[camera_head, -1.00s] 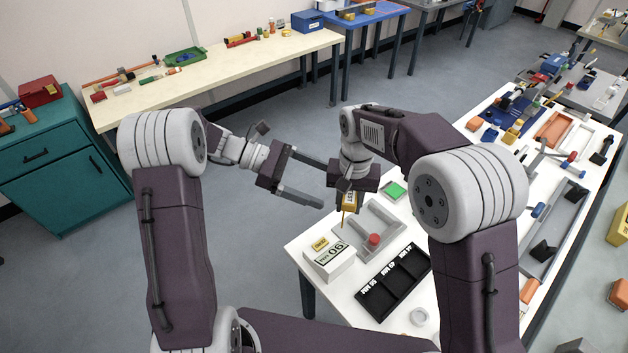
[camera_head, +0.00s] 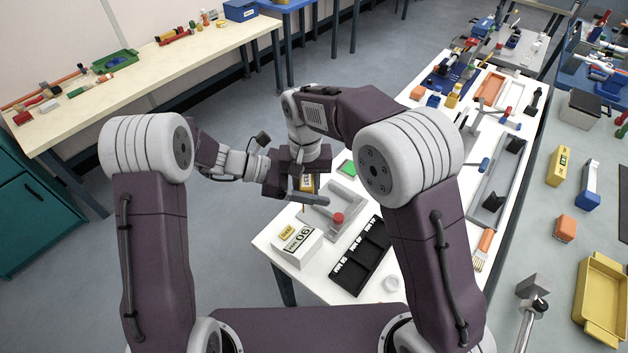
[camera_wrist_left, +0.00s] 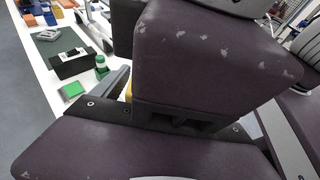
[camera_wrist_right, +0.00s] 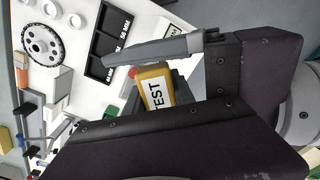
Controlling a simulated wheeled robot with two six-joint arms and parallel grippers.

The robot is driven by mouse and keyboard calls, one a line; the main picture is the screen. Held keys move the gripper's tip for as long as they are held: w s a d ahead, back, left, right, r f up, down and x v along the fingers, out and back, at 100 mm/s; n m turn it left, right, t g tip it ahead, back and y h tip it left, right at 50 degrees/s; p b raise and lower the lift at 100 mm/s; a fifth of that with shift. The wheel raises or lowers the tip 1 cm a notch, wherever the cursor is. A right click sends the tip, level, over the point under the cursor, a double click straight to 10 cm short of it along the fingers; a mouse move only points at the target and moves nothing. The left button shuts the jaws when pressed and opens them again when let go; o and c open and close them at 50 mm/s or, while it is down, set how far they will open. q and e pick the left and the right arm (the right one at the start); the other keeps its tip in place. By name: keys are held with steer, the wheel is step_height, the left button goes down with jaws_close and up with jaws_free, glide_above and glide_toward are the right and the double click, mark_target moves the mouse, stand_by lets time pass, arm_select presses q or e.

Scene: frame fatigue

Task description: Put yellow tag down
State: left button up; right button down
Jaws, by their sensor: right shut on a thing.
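A yellow tag (camera_head: 308,184) hangs in my right gripper (camera_head: 308,176), above the back left part of the white table. In the right wrist view the tag (camera_wrist_right: 154,92) shows a white label reading TEST. My left gripper (camera_head: 303,194) reaches in from the left, close against the right one. One grey left finger (camera_wrist_right: 160,50) passes beside the tag in the right wrist view. The jaws look apart; the other finger is mostly hidden, and I cannot tell whether they touch the tag.
A grey fixture (camera_head: 345,200) with a red knob (camera_head: 337,218) stands below the grippers. A black compartment tray (camera_head: 360,255) lies in front of it. A green square (camera_head: 347,168) lies behind. A long grey tray (camera_head: 497,182) is farther right.

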arm_select(q)
steer(key=c, duration=1)
arm_select(e)
steer(key=c, duration=1)
jaws_free()
steer(key=shift+o, duration=0.2)
step_height(320, 180, up, 12)
steer(key=s+d+f+t, duration=0.1)
steer(key=s+d+f, duration=1.3)
steer(key=d+f, duration=0.3)
steer(key=shift+s+d, duration=0.15)
steer(key=shift+d, duration=0.3)
